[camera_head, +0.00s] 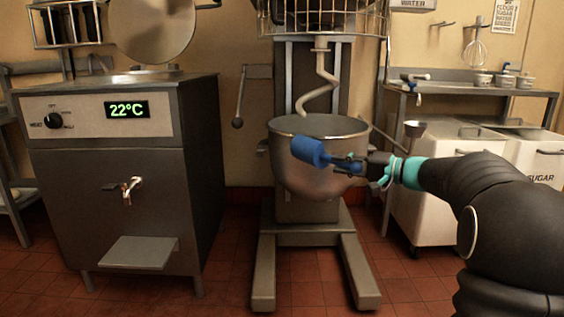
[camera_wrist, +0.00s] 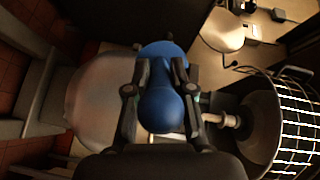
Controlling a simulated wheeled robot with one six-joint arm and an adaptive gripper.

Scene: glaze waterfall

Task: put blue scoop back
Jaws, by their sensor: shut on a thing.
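The blue scoop (camera_head: 311,151) is held out in front of the mixer bowl in the head view, its cup end pointing left. It also shows in the wrist view (camera_wrist: 163,104), between the two fingers. My gripper (camera_head: 362,167) is shut on the scoop. In the wrist view, my gripper (camera_wrist: 161,88) has a finger on each side of the blue body. The fingers hide part of the scoop's sides.
The steel mixer bowl (camera_head: 330,128) stands behind the scoop, with a spiral hook (camera_head: 320,85) above it. A metal cabinet (camera_head: 110,170) reading 22°C stands left. A steel shelf (camera_head: 480,88) and white bins (camera_head: 530,160), one marked sugar, stand right. Red floor tiles lie open in front.

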